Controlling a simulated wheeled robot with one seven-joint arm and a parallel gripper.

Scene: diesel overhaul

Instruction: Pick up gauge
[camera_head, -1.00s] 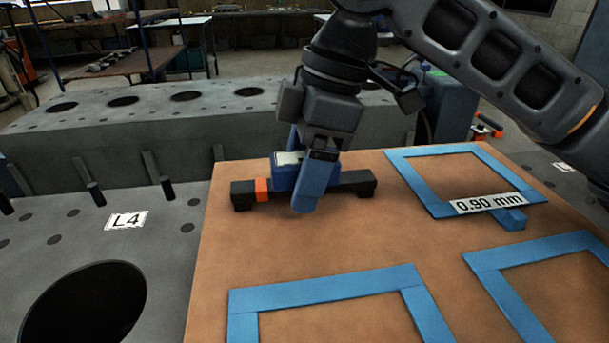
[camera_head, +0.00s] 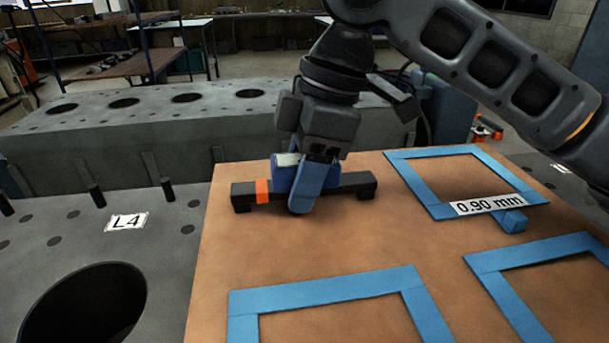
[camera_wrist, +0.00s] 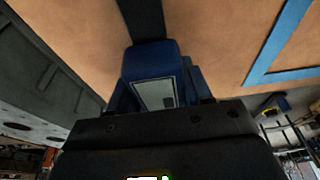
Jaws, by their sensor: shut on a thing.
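The gauge (camera_head: 246,190) is a black bar with feet at its ends, an orange band left of its middle and a blue body with a pale display. It rests on the brown board near its far left edge. My gripper (camera_head: 302,192) points down over the gauge and is shut on its blue body. In the wrist view the blue body (camera_wrist: 150,60) with its grey display lies just ahead of my gripper (camera_wrist: 155,100), and part of the black bar shows above it. The near blue finger hides part of the body in the head view.
Blue square frames lie on the brown board (camera_head: 250,240); the far right one (camera_head: 408,185) bears a "0.90 mm" label. A grey engine block (camera_head: 130,150) stands behind and left, with dark studs and a plate labelled L4 (camera_head: 126,222). The board between gauge and near frame is clear.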

